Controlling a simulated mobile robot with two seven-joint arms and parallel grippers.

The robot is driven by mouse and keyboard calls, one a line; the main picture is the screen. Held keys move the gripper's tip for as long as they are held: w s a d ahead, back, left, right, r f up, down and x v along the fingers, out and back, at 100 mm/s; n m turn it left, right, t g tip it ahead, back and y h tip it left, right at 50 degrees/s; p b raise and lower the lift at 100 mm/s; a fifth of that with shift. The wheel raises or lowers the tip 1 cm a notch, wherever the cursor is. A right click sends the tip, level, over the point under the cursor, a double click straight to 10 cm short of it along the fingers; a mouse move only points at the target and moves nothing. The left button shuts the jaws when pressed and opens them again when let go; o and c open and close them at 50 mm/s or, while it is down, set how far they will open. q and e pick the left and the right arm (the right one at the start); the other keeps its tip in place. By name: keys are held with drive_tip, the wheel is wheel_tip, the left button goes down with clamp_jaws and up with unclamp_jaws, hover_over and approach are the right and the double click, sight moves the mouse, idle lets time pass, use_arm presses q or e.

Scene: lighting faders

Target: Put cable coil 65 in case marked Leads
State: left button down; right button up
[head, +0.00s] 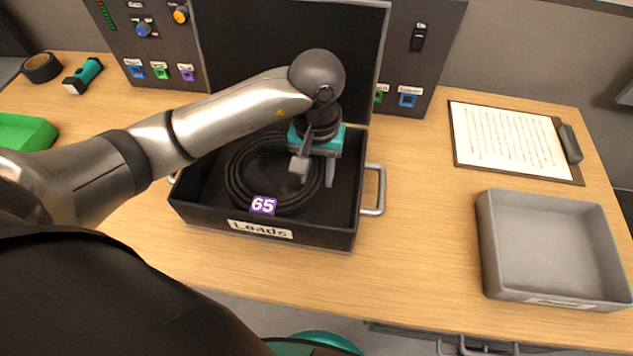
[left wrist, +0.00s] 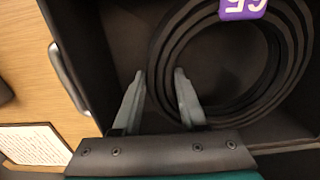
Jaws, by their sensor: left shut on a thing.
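Cable coil 65 (head: 236,178), a black ring of cable with a purple "65" tag (head: 263,205), lies inside the open black case (head: 325,237) marked Leads. The coil also shows in the left wrist view (left wrist: 296,62). My left gripper (head: 315,178) reaches down into the case at the coil's right side. In the left wrist view its fingers (left wrist: 160,78) straddle the coil's band, one outside the ring and one inside, shut on it. The case lid stands open at the back. My right gripper is not in view.
A grey tray (head: 489,255) and a clipboard (head: 457,150) are at the right. A black tape roll (head: 28,68), a teal flashlight (head: 84,74) and a green object (head: 30,128) are at the left. A control panel (head: 428,70) stands behind. Table between case and tray is clear.

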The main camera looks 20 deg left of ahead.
use_arm(q)
drive_tip(key=shift+f, duration=1.6)
drive_tip(key=shift+f+b, duration=0.15)
drive_tip(key=shift+b, duration=0.25)
drive_tip(key=shift+c, duration=2.2)
unclamp_jaws()
drive_tip(key=shift+r, duration=0.3)
wheel_tip(320, 180, up, 12)
drive_tip(key=shift+f+p, duration=0.15)
drive_tip(key=shift+p, duration=0.85)
